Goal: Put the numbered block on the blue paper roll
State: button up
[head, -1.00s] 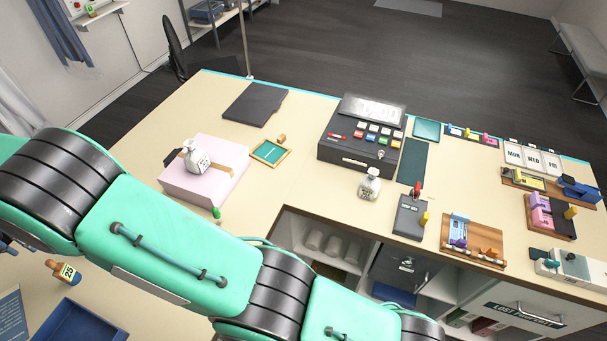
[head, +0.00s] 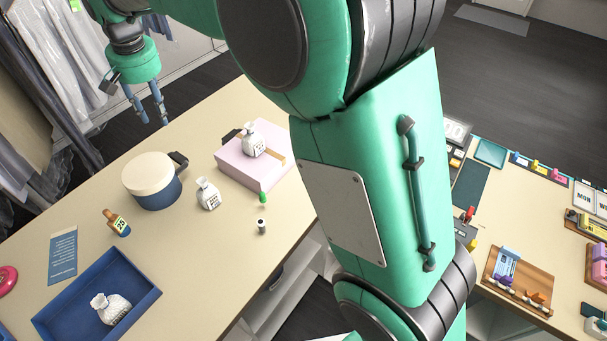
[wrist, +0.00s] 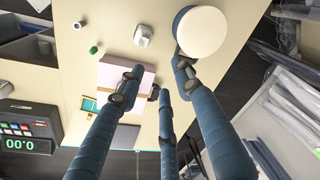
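My gripper (head: 150,115) is high at the upper left, fingers apart and empty. In the wrist view its spread fingers (wrist: 156,78) point over the counter. I cannot make out the numbered piece there.
Clothes hang at the left.

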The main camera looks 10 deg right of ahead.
jog(key=s+d+r+t, duration=0.1)
jog(key=s+d+r, duration=0.25)
jog(key=d, duration=0.65)
jog(key=s+d+r+m, duration=0.1)
jog(key=s+d+r, duration=0.25)
jog(key=d, duration=0.55)
jog(key=s+d+r+t, duration=0.1)
jog(key=s+d+r, duration=0.3)
jog(key=d, duration=0.6)
jog(key=s+d+f+m+t, duration=0.1)
jog(key=s+d+f, duration=0.3)
jog(key=s+d, duration=0.5)
jog(key=s+d+f+m+t+h, duration=0.1)
jog(key=s+d+f, duration=0.4)
jog(key=s+d, duration=0.4)
jog(key=s, duration=0.5)
jog(key=shift+s+d, duration=0.15)
notch_tip(320, 180, down, 9)
jog(key=b, duration=0.9)
